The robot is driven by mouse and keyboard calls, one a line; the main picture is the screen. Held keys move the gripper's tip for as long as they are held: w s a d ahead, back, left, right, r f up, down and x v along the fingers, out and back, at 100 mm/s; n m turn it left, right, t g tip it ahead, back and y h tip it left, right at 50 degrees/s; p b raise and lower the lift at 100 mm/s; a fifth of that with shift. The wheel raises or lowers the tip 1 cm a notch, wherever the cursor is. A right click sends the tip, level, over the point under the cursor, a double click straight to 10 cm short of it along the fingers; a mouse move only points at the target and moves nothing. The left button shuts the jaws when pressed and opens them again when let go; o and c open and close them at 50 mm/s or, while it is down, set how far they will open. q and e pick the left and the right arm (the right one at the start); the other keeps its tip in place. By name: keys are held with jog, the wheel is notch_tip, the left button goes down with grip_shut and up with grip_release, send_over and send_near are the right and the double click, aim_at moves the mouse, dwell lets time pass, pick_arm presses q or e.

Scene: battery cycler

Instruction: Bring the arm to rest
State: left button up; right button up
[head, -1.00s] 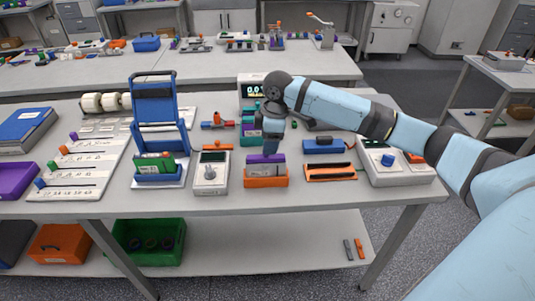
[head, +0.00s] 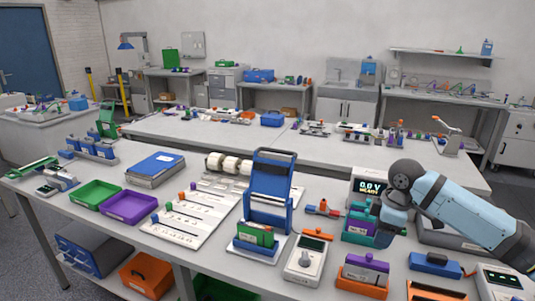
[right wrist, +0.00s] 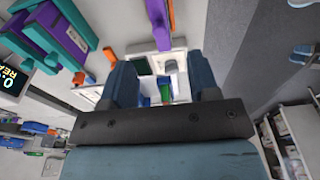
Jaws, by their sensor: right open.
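My right arm (head: 465,210) comes in from the right in the head view, and its blue right gripper (head: 388,226) is over the bench beside the teal holder. In the right wrist view the two blue fingers of the right gripper (right wrist: 165,85) stand apart with nothing held between them. The orange holder (head: 360,286) with a purple block (head: 367,262) in it stands in front of the gripper, apart from it. My left gripper is in neither view.
A teal holder (head: 352,236) with green and purple blocks is close by the gripper. A lit display (head: 369,189) stands behind. A blue stand (head: 270,190), a grey meter (head: 305,260) and a blue block (head: 434,264) are around. The back table (head: 220,132) has free room.

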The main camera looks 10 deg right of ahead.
jog(key=s+a+f+m+t+y, duration=0.1)
jog(key=s+a+f+m, duration=0.1)
jog(key=s+a+f, duration=1.25)
jog(key=s+d+f+m+t+h, duration=0.1)
jog(key=s+d+m+t+h, duration=0.15)
jog(key=s+m, duration=1.05)
jog(key=w+a+f+n+t+y+p, duration=0.1)
jog(key=a+f+n+t+y+p, duration=0.2)
jog(key=a+f+n+t+p, duration=0.3)
jog(key=shift+p, duration=0.8)
jog(key=shift+w+f+t, duration=0.1)
jog(key=shift+t, duration=0.15)
